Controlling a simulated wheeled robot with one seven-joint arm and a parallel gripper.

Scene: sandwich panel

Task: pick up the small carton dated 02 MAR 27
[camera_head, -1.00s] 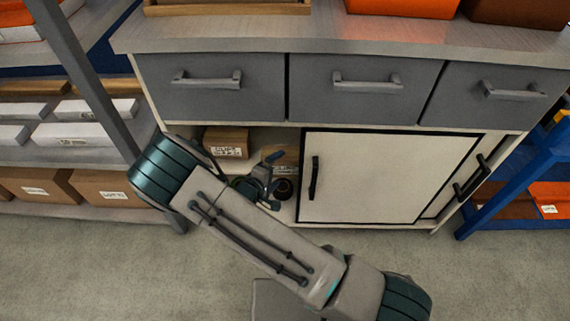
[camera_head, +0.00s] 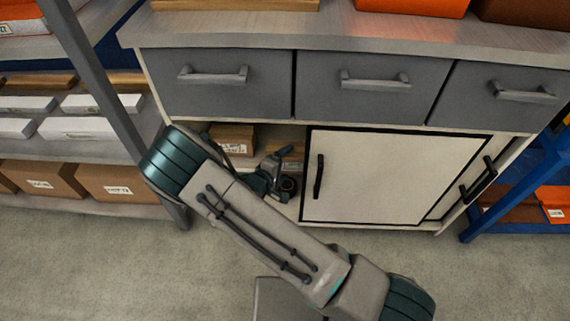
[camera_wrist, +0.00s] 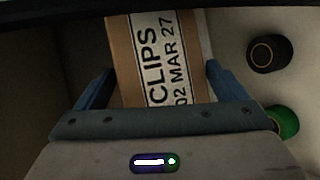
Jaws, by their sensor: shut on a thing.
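The small carton (camera_wrist: 160,55) is brown with a white label reading CLIPS and 02 MAR 27. In the wrist view it stands between the two blue fingers of my gripper (camera_wrist: 157,80), which is shut on it. My arm hides part of the bay.
Another labelled brown carton (camera_head: 232,138) stands left in the bay. A dark round item (camera_wrist: 269,53) and a green one (camera_wrist: 283,122) are right of my gripper. A white sliding door (camera_head: 395,175) covers the bay's right side. A grey post (camera_head: 95,85) stands left.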

